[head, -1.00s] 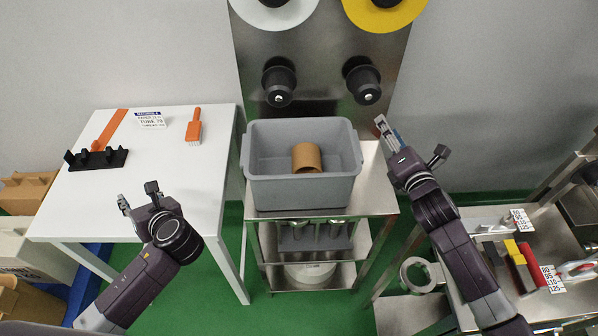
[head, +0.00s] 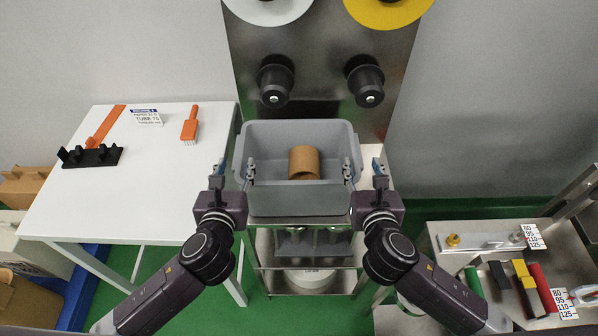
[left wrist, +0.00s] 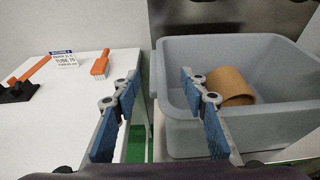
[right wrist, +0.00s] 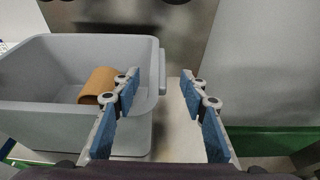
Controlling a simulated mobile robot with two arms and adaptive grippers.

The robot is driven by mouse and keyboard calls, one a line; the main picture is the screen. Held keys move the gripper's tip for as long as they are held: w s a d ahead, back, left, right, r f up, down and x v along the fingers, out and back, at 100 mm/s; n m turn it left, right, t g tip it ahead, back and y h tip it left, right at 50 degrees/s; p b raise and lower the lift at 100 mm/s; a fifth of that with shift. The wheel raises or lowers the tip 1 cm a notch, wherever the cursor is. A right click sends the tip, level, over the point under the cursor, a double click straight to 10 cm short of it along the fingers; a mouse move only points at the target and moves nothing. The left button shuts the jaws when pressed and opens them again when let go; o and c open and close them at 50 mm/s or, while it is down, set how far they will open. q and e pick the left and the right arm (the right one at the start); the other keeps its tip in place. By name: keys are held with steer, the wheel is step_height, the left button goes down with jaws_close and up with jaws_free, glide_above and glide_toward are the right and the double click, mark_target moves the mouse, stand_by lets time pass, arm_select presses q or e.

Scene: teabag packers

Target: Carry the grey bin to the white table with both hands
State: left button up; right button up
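The grey bin (head: 300,203) stands on the metal cart, with a brown cardboard tube (head: 304,162) inside. The white table (head: 95,205) is to its left. My left gripper (head: 234,172) is open at the bin's left wall, one finger inside and one outside; the left wrist view shows the bin (left wrist: 240,52) beside the inner finger. My right gripper (head: 362,172) is open at the right wall, also with a finger on each side of it. Neither gripper is visibly closed on the rim.
A metal panel with black knobs (head: 276,82) rises behind the bin. A side bench (head: 480,243) is at right.

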mark_target(238, 153)
arm_select(q)
steer(key=shift+a, duration=0.2)
arm_select(e)
steer(key=shift+a, duration=0.15)
arm_select(q)
steer(key=shift+a+f, duration=0.1)
arm_select(e)
steer(key=shift+a, duration=0.1)
arm_select(q)
steer(key=shift+w+f, duration=0.1)
steer(key=shift+w, duration=0.1)
arm_select(e)
steer(key=shift+w+f, duration=0.1)
steer(key=shift+w, duration=0.15)
arm_select(q)
steer(key=x, duration=0.7)
steer(key=shift+w+f, duration=0.1)
steer(key=shift+w, duration=0.25)
arm_select(e)
steer(key=x, duration=0.7)
steer(key=shift+w+f, duration=0.2)
steer(key=shift+w, duration=0.1)
arm_select(q)
steer(key=shift+c, duration=0.4)
arm_select(e)
steer(key=shift+c, duration=0.4)
arm_select(q)
jaws_close()
arm_select(e)
jaws_close()
